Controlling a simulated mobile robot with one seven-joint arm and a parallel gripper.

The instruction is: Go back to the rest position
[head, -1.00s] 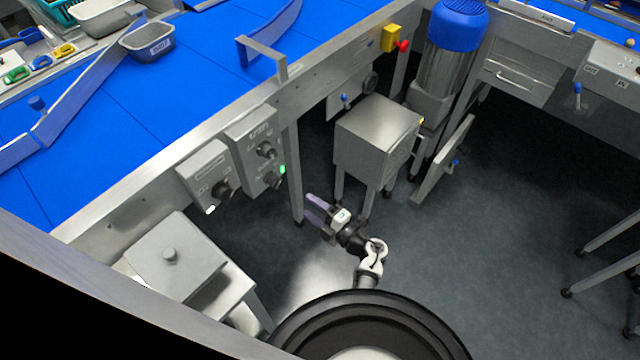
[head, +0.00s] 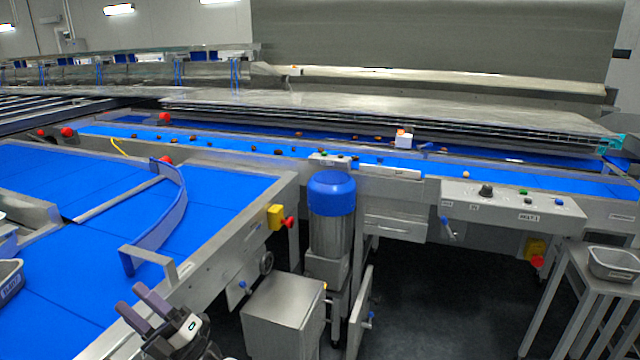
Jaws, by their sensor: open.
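My gripper (head: 146,308) shows at the bottom left of the head view. Its two dark purple-grey fingers point up and to the left, apart, with nothing between them. It appears in front of the side of the blue conveyor (head: 60,312); I cannot tell the gap to the conveyor's frame. Most of my arm is below the picture.
A grey metal box (head: 284,312) and a blue-capped motor (head: 332,215) stand right of the gripper. Red knobs (head: 289,223) stick out from the frame. A side table (head: 598,272) holds a metal tray (head: 614,264). Dark floor (head: 440,310) lies clear between them.

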